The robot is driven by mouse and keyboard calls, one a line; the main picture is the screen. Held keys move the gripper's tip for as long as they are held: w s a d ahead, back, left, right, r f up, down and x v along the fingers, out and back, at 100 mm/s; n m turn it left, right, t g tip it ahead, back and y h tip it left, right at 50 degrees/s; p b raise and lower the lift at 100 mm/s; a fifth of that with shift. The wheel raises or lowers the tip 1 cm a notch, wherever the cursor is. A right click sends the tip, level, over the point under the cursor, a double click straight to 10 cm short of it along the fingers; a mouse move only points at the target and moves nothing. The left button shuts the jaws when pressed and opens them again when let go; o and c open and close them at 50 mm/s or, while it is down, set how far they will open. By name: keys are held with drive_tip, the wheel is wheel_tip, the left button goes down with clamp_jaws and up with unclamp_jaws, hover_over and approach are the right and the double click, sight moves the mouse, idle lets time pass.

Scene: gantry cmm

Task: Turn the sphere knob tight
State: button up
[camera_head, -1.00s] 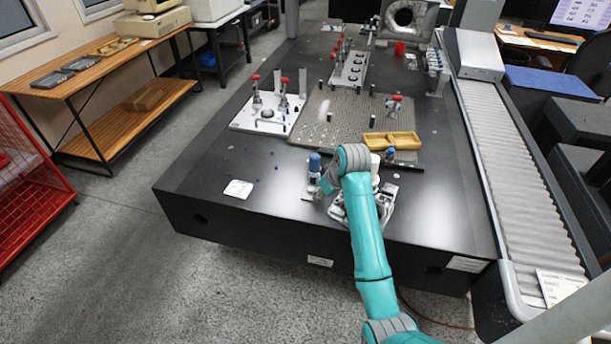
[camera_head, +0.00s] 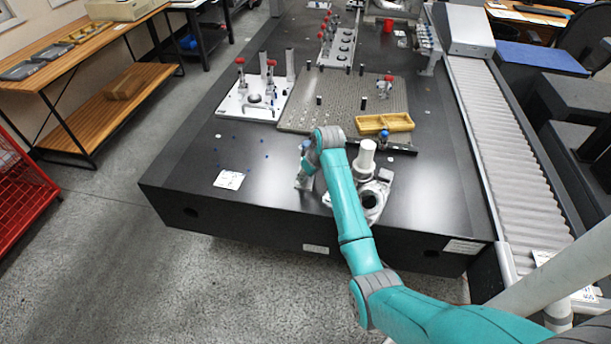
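I cannot clearly make out which thing is the sphere knob. A small round blue top (camera_head: 384,134) stands at the near edge of the yellow tray. A white capped cylinder (camera_head: 367,156) stands on a grey metal casting (camera_head: 374,200) with a round bore, right of my teal arm. My gripper (camera_head: 303,182) points down above the near part of the black table, left of the casting. It is small and partly hidden by my wrist, so its fingers cannot be read. A bluish part shows beside the wrist; what it belongs to is unclear.
The black table (camera_head: 240,202) carries a white label card (camera_head: 229,180), a perforated plate (camera_head: 340,98), a yellow tray (camera_head: 372,124) and a white plate with red-tipped clamps (camera_head: 235,105). A roller conveyor (camera_head: 480,130) runs along the right. The table's near left is mostly clear.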

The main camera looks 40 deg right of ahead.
drive_tip(key=shift+w+f, duration=0.15)
drive_tip(key=shift+f, duration=0.3)
clamp_jaws()
